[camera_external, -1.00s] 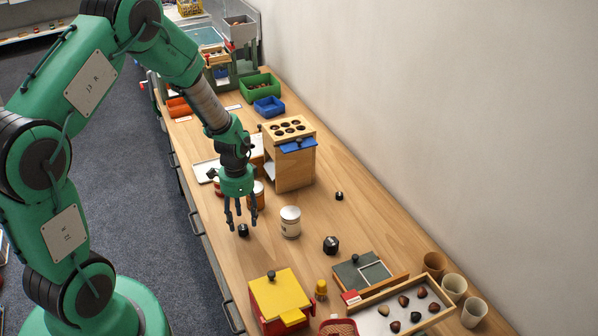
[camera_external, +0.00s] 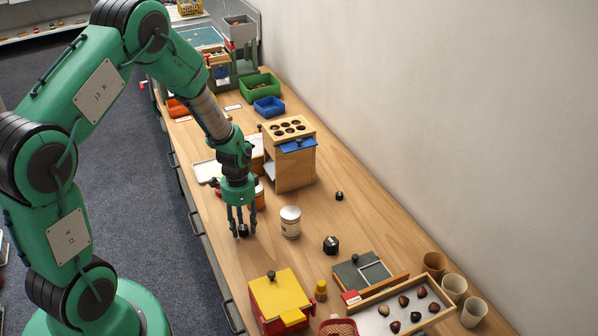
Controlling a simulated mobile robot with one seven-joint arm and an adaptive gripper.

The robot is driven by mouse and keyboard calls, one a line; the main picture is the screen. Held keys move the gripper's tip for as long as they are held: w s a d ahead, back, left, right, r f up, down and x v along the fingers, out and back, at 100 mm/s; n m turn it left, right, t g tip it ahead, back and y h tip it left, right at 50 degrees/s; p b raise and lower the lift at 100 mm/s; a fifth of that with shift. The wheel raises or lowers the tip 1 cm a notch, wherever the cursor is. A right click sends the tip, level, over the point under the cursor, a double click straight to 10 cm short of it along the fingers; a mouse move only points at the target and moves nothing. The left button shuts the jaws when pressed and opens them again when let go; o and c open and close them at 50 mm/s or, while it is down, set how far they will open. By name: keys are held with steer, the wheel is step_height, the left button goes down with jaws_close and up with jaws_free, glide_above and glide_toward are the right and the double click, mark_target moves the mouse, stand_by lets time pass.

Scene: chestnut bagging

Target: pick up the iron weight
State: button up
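A small black iron weight (camera_external: 243,231) stands on the wooden table near its left edge. My gripper (camera_external: 242,227) points straight down over it, with its dark fingers spread and reaching down around the weight. The fingers partly hide the weight, and I cannot tell whether they touch it. Two other dark weights stand on the table: a larger knobbed one (camera_external: 331,245) to the right, and a small one (camera_external: 339,196) farther back near the wall.
A wooden box with holes on top (camera_external: 292,160) stands behind. A red box with a yellow lid (camera_external: 279,296) and a chestnut tray (camera_external: 376,333) are in front.

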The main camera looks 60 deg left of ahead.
mark_target(242, 228)
jaws_close()
steer(key=shift+r, duration=0.1)
steer(key=shift+r, duration=0.45)
steer(key=r, duration=0.1)
steer(key=r+p, duration=0.1)
steer(key=shift+s+d+r, duration=0.15)
steer(key=shift+s+r, duration=0.05)
steer(key=shift+r, duration=0.2)
steer(key=s+d+r+p, duration=0.1)
steer(key=s+d+p, duration=0.2)
steer(key=s+d, duration=0.6)
steer(key=s, duration=0.3)
steer(key=shift+s+d, duration=0.15)
steer(key=shift+d, duration=0.05)
